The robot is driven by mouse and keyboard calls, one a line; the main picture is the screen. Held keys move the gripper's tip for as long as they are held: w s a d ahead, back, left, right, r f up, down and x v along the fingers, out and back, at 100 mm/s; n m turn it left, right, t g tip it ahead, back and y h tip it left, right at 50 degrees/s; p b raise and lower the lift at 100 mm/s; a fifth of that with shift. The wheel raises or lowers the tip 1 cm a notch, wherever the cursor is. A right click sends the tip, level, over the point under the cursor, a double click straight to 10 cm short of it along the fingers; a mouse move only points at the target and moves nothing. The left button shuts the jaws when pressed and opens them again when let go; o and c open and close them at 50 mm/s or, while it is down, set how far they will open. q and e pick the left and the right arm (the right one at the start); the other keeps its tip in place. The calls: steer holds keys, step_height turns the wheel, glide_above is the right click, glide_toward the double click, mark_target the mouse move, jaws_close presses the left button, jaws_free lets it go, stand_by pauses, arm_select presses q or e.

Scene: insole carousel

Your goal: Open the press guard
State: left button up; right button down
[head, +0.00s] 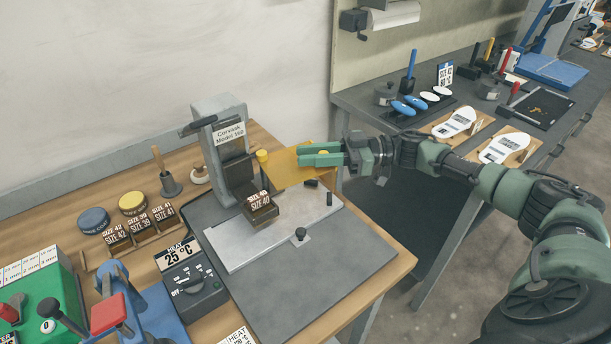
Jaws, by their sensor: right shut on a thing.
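The press (222,135) is a grey column labelled "Corvash Model 160" on a dark base plate. The guard (287,172) is an amber see-through panel sticking out to the right of the press column, near a yellow post (262,157). My right gripper (312,155) has its green fingers at the panel's upper right part, closed on the guard. A bit of yellow shows between the fingers; the exact grip is partly hidden. The front of the press head is clear of the panel. My left gripper is not in view.
A heat control box (192,283) stands left of the base plate. Size blocks (140,229), round tins (133,203) and a wooden-handled stamp (168,178) stand behind it. A grey bench (367,103) with insoles is at the right, past a floor gap.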

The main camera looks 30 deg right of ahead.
steer(key=shift+w+d+f+n+g+y+b, duration=0.1)
steer(key=shift+w+d+n+g+y+b, duration=0.1)
steer(key=shift+w+n+g+b, duration=0.25)
steer(key=shift+w+d+f+n+g+y+b, duration=0.15)
steer(key=shift+d+n+g+y+b, duration=0.1)
steer(key=shift+g+b, duration=0.3)
steer(key=shift+w+r+g, duration=0.15)
steer(key=shift+g, duration=0.25)
steer(key=shift+n, duration=0.3)
steer(key=c, duration=1.3)
jaws_free()
steer(key=shift+d, duration=0.1)
steer(key=b+v, duration=0.2)
steer(key=v, duration=0.5)
steer(key=shift+d+b, duration=0.3)
steer(key=shift+d, duration=0.05)
